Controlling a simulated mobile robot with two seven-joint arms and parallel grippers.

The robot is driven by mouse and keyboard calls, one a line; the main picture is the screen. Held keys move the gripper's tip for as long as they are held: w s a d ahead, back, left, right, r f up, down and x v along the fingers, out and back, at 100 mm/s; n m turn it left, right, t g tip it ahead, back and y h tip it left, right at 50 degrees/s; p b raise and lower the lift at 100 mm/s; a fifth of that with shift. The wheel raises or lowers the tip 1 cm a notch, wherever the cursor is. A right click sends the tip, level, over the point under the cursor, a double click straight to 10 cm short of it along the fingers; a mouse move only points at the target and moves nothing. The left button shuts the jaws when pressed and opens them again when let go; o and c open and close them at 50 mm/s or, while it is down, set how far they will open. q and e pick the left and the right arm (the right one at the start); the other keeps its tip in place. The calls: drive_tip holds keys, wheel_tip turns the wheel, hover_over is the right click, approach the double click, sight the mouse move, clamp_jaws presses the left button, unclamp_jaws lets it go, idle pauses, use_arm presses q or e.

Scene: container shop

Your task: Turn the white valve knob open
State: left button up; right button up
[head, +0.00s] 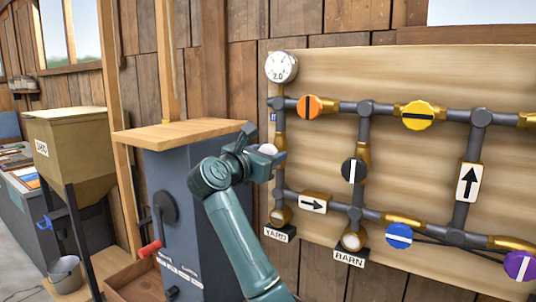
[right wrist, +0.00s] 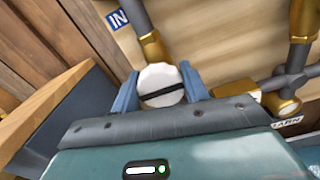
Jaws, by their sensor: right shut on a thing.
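The white valve knob (right wrist: 158,78) is a round disc with a black stripe across it, on the pipe by the blue "IN" label. In the right wrist view it sits between the two blue fingers of my right gripper (right wrist: 160,88), which is shut on it. The stripe runs nearly across from finger to finger, slightly tilted. In the head view my right gripper (head: 272,156) reaches the left pipe of the board, and only a small part of the white knob (head: 268,149) shows past it. My left gripper is not in view.
The wooden board (head: 400,75) carries grey pipes with orange (head: 310,107), yellow (head: 417,115), black (head: 353,171), blue (head: 399,236) and purple (head: 519,265) knobs. A gauge (head: 281,67) sits at its top left. A blue-grey cabinet (head: 178,210) with a wooden top stands close left of my right arm.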

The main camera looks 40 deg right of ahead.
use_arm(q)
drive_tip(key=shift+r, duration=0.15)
use_arm(e)
drive_tip(key=shift+n, duration=0.3)
drive_tip(key=n+p, duration=0.3)
drive_tip(key=n, duration=0.1)
drive_tip(key=shift+w+r, duration=0.1)
drive_tip(key=n+p, duration=0.2)
drive_tip(key=n, duration=0.1)
drive_tip(key=shift+w+a+n+p, duration=0.1)
drive_tip(key=shift+n+p, duration=0.55)
drive_tip(key=shift+n, duration=0.35)
drive_tip(key=n, duration=0.3)
drive_tip(key=shift+f+n+p, duration=0.2)
drive_tip(key=shift+n+p, duration=0.1)
drive_tip(key=shift+p, duration=0.1)
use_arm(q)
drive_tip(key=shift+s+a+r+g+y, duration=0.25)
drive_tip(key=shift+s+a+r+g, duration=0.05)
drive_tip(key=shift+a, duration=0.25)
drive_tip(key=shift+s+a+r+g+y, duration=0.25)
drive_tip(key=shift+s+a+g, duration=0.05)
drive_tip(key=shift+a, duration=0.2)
use_arm(e)
drive_tip(key=n, duration=0.4)
drive_tip(key=shift+f+n, duration=0.1)
drive_tip(key=shift+n, duration=0.2)
drive_tip(key=o, duration=1)
